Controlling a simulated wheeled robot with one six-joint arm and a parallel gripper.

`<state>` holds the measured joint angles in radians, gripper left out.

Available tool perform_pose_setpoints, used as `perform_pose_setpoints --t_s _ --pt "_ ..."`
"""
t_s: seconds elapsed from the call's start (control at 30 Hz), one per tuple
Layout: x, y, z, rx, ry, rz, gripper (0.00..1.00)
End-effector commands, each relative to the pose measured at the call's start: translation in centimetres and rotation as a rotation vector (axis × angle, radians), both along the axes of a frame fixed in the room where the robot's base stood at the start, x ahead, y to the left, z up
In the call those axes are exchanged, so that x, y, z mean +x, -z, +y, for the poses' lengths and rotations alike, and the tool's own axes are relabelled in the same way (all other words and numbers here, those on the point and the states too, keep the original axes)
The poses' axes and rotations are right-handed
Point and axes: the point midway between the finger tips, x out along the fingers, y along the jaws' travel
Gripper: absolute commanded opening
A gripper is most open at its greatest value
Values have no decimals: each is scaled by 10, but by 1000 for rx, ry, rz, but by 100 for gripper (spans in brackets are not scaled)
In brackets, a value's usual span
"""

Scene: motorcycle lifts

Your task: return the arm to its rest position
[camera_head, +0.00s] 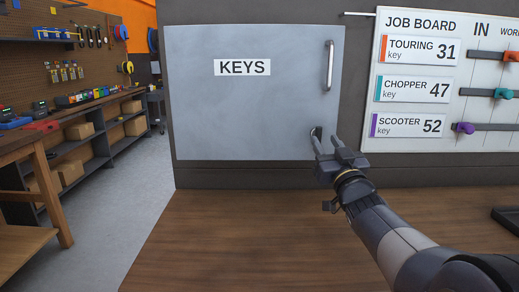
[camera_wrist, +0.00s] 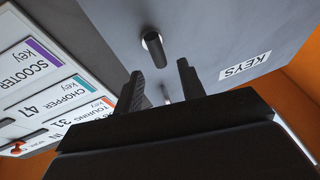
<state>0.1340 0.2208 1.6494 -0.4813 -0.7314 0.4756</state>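My gripper (camera_head: 324,140) is at the lower right of the grey KEYS cabinet (camera_head: 255,115), with my arm reaching in from the lower right. In the wrist view my gripper (camera_wrist: 160,72) has its two dark fingers spread apart, and I see nothing held between them. A round metal knob or lock with a dark stem (camera_wrist: 153,42) is on the cabinet face just beyond the fingertips; I cannot tell if they touch it. The cabinet front appears closed. Its vertical metal handle (camera_head: 329,65) is higher up on the right side.
The job board (camera_head: 420,75) is to the right, with orange (camera_head: 511,56), teal (camera_head: 503,93) and purple (camera_head: 464,128) key pieces on dark bars. A wooden counter (camera_head: 240,235) lies below, mostly clear, with a black tray (camera_head: 507,218) at right. A workbench (camera_head: 40,135) stands left.

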Motion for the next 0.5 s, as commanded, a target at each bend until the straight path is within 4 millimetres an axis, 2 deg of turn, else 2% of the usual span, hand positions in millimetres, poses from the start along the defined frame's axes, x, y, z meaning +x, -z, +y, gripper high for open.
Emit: perform_pose_setpoints --t_s 0.23,0.5 --pt "42 -16 9 -1 -1 1 38" --pt "39 -16 7 215 -1 2 38"
